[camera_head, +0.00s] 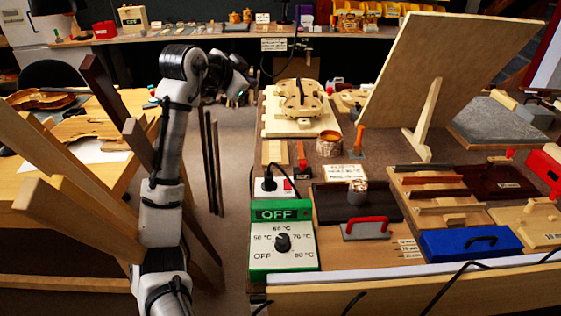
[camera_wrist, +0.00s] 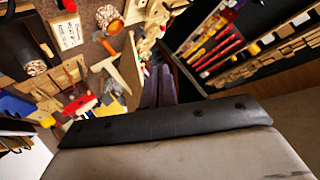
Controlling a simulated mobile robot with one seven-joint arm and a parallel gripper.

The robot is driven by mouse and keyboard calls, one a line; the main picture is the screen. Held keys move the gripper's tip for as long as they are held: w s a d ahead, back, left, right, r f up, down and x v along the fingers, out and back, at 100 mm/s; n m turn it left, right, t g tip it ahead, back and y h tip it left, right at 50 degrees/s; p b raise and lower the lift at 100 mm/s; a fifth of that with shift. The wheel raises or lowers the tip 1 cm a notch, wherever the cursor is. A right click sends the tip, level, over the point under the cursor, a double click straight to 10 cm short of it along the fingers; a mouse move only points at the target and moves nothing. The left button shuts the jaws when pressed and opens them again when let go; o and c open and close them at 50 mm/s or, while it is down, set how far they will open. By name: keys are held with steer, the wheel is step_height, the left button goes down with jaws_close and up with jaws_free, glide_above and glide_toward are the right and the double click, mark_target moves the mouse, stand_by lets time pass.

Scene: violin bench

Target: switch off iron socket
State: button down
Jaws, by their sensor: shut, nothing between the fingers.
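A white socket box (camera_head: 271,188) stands at the near left end of the bench in the head view, with a black plug and cable in it and a small red switch (camera_head: 288,186) at its right. The switch's position is too small to tell. Just in front is a green and white control box (camera_head: 283,246) with a display reading OFF and a black dial (camera_head: 283,242) marked in degrees. My gripper (camera_head: 243,92) is up and left of the bench, well apart from the socket. In the wrist view its dark fingers (camera_wrist: 158,88) are together and empty.
A violin body (camera_head: 300,98) in a wooden holder, a dark tray (camera_head: 330,203) with a small pot, a blue box (camera_head: 470,243) and a large leaning board (camera_head: 440,75) occupy the bench. Wooden beams (camera_head: 75,190) stand left of my arm.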

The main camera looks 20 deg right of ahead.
mark_target(290, 181)
steer(key=s+d+f+m+g+y, duration=0.4)
steer(key=s+f+g, duration=0.3)
steer(key=f+g, duration=0.2)
steer(key=shift+d+f+m+y, duration=0.2)
steer(key=shift+f+m+y, duration=0.4)
steer(key=shift+f+y, duration=0.3)
steer(key=shift+s, duration=0.1)
steer(key=x, duration=0.4)
steer(key=p+x, duration=0.1)
steer(key=x, duration=0.4)
steer(key=a+x, duration=0.1)
steer(key=x, duration=0.4)
steer(key=shift+w+f+p, duration=0.1)
steer(key=shift+w+p, duration=0.2)
steer(key=shift+p, duration=0.1)
